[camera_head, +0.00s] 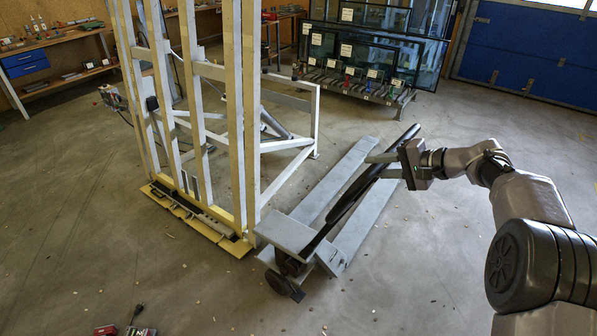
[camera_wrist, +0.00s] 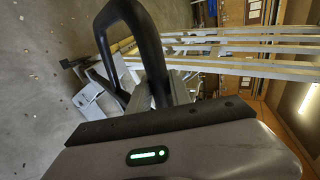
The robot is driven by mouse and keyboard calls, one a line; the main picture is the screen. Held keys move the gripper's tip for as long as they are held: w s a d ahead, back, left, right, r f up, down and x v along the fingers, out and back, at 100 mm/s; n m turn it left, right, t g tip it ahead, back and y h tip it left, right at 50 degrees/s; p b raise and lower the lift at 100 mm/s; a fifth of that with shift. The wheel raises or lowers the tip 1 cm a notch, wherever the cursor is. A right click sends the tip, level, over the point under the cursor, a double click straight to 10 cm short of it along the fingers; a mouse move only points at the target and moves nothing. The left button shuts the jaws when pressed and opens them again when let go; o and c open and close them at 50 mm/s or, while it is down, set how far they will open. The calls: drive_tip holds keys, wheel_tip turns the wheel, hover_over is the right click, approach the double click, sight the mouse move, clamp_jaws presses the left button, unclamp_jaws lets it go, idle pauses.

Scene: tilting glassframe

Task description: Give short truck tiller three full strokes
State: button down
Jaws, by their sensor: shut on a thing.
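The short pallet truck (camera_head: 284,231) stands on the floor with its grey forks pointing away from its wheel. Its black tiller (camera_head: 345,203) leans low over the forks, tilted up toward the right. My gripper (camera_head: 384,165) reaches in from the right and is shut on the tiller near its upper end. In the wrist view the tiller's black loop handle (camera_wrist: 152,50) rises in front of my gripper's body.
A tall wood-faced tilting frame (camera_head: 241,120) stands just left of the truck. Glass panes on a rack (camera_head: 352,87) are behind. A workbench (camera_head: 50,42) is at far left.

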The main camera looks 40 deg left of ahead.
drive_tip(key=d+f+b, duration=0.5)
drive_tip(key=d+b, duration=0.2)
drive_tip(key=d, duration=0.4)
drive_tip(key=shift+w+d+f, duration=0.2)
drive_tip(key=shift+d+f, duration=0.1)
drive_tip(key=shift+f+b, duration=0.1)
drive_tip(key=shift+b, duration=0.2)
drive_tip(key=d+f+b, duration=1.1)
drive_tip(key=d+f, duration=1.3)
drive_tip(key=d, duration=0.3)
drive_tip(key=shift+w, duration=0.35)
drive_tip(key=shift+f, duration=0.1)
